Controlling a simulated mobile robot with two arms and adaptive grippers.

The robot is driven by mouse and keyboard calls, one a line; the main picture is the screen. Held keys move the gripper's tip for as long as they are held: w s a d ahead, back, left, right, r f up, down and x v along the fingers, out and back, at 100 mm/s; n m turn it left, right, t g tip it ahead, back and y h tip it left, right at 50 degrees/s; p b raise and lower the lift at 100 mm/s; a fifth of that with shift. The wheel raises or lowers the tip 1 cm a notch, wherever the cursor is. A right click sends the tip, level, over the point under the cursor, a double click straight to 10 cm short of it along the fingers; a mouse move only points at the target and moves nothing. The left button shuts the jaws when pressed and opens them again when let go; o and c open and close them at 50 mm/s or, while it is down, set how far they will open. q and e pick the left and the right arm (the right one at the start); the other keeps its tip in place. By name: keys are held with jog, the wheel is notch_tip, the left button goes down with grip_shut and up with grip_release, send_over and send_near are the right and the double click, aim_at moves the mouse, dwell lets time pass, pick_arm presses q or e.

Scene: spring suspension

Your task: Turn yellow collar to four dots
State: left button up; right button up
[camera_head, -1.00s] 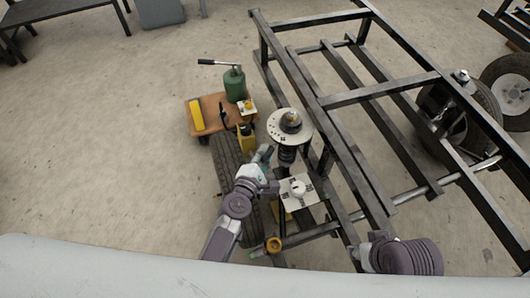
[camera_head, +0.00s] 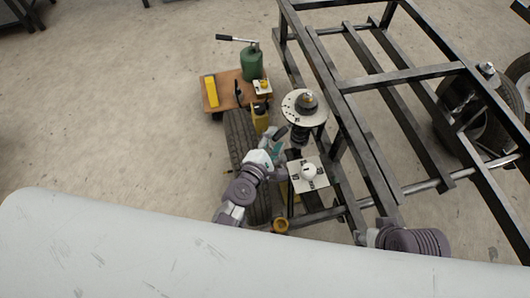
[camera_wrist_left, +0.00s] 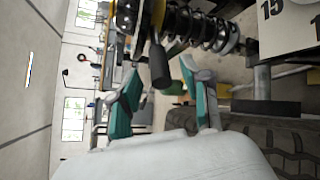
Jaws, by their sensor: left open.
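My left gripper (camera_head: 277,149) is open beside the spring strut (camera_head: 299,137), with its teal fingers apart in the left wrist view (camera_wrist_left: 163,95). A dark rounded handle (camera_wrist_left: 160,66) sticks down between or just beyond the fingers; I cannot tell whether they touch it. The yellow collar (camera_wrist_left: 158,14) shows as a yellow band on the strut at the top of the wrist view, beside the coil spring (camera_wrist_left: 208,28). A pale round plate (camera_head: 290,105) with dark marks tops the strut in the head view. The collar's dots are not readable. My right gripper's fingers are not visible.
A pale square board with a white knob (camera_head: 309,172) stands right of my left gripper. A dark metal frame (camera_head: 345,112) fills the right. An orange cart (camera_head: 228,97) carries a green jack (camera_head: 252,65).

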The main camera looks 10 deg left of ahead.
pick_arm(q)
jog(key=v, duration=0.9)
jog(key=shift+s+r, duration=0.1)
